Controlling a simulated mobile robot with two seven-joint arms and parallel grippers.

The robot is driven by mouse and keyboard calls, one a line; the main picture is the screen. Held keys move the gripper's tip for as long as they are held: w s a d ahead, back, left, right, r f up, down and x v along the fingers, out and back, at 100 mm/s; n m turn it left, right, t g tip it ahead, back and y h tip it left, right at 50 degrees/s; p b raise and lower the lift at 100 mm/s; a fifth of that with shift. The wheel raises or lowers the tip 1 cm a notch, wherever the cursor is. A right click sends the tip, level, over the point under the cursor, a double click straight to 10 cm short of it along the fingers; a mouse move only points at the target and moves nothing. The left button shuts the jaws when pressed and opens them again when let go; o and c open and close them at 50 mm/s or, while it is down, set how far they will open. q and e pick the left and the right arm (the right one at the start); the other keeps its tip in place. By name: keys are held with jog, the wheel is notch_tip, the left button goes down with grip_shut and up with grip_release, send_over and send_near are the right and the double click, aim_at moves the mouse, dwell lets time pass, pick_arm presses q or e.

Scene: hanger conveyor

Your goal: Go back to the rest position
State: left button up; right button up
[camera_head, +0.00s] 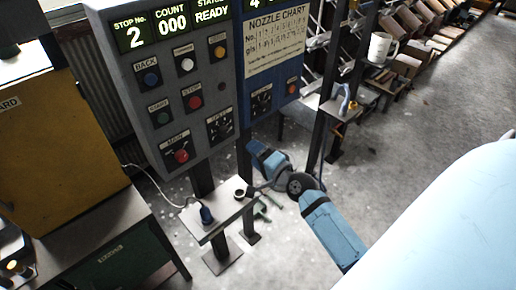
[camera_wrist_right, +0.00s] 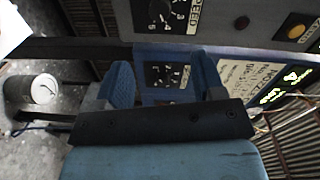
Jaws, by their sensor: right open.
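My right gripper (camera_head: 262,155) hangs at the end of my blue arm, below the blue control panel (camera_head: 271,65) and above a small light shelf (camera_head: 222,213). In the right wrist view, its two blue fingers (camera_wrist_right: 162,80) stand wide apart with nothing between them. A panel dial (camera_wrist_right: 165,75) shows behind the gap, apart from the fingers as far as I can tell. My left gripper is in neither view.
A grey button panel (camera_head: 175,95) stands left of the blue one. The shelf holds a dark-blue item (camera_head: 206,214) and a dark ring (camera_head: 240,193). A yellow cabinet (camera_head: 60,140) is left. Floor (camera_head: 430,120) is open at right.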

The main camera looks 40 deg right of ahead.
jog(key=shift+s, duration=0.3)
dwell(0.4)
jog(key=s+a+f+n+g+y, duration=0.1)
jog(key=s+a+f+n+g, duration=0.5)
jog(key=s+a+f+n, duration=0.9)
jog(key=s+f+n, duration=0.2)
jog(key=s, duration=0.1)
jog(key=shift+a+n+y, duration=0.3)
jog(key=shift+a+n, duration=0.05)
jog(key=shift+n, duration=0.05)
jog(key=shift+s, duration=0.1)
